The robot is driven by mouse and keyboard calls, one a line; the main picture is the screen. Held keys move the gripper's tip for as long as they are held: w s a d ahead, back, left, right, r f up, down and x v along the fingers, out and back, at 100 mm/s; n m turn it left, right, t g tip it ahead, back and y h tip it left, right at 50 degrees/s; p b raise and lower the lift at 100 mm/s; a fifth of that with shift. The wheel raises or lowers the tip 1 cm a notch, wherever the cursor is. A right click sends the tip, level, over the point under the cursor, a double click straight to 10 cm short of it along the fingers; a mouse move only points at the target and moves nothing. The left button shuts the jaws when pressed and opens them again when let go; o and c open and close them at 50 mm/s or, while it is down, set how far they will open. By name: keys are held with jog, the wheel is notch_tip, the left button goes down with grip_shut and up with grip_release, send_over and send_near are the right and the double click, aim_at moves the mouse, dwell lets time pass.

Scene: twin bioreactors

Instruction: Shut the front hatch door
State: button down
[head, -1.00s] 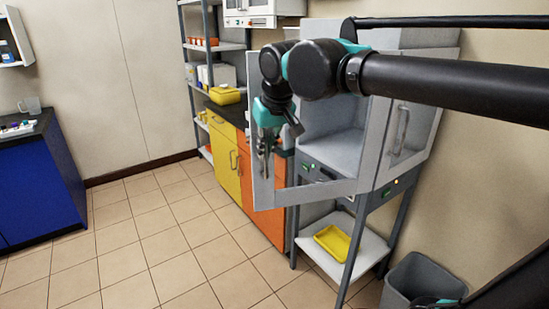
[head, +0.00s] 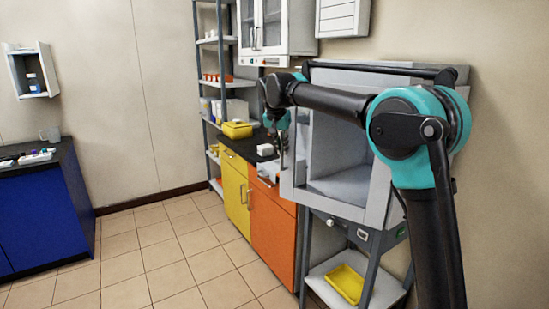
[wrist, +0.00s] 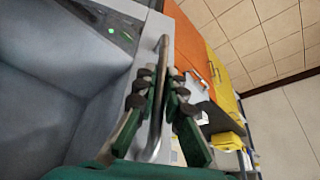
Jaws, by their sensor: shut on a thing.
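My gripper (head: 281,148) is at that free edge. In the wrist view my gripper (wrist: 159,80) has its fingers on both sides of the metal bar handle (wrist: 161,55) and is shut on it. My arm hides part of the door and the cabinet's right side in the head view.
An orange cupboard (head: 272,225) and a yellow cupboard (head: 234,190) stand left of the hatch cabinet. A yellow tray (head: 345,283) lies on the shelf below. A blue cabinet (head: 40,205) is at far left. The tiled floor (head: 165,250) between is clear.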

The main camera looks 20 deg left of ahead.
jog(key=w+d+m+h, duration=0.1)
jog(key=w+d+m, duration=0.1)
jog(key=w, duration=0.5)
jog(key=w+d+m, duration=0.2)
jog(key=w+d, duration=0.2)
jog(key=w, duration=0.4)
jog(key=shift+m+h, duration=0.4)
jog(key=shift+w+r, duration=0.1)
jog(key=shift+w, duration=0.05)
jog(key=c, duration=1.7)
grip_release()
jog(key=shift+d, duration=0.1)
jog(key=shift+o, duration=0.5)
jog(key=v, duration=0.7)
jog(key=shift+r, duration=0.15)
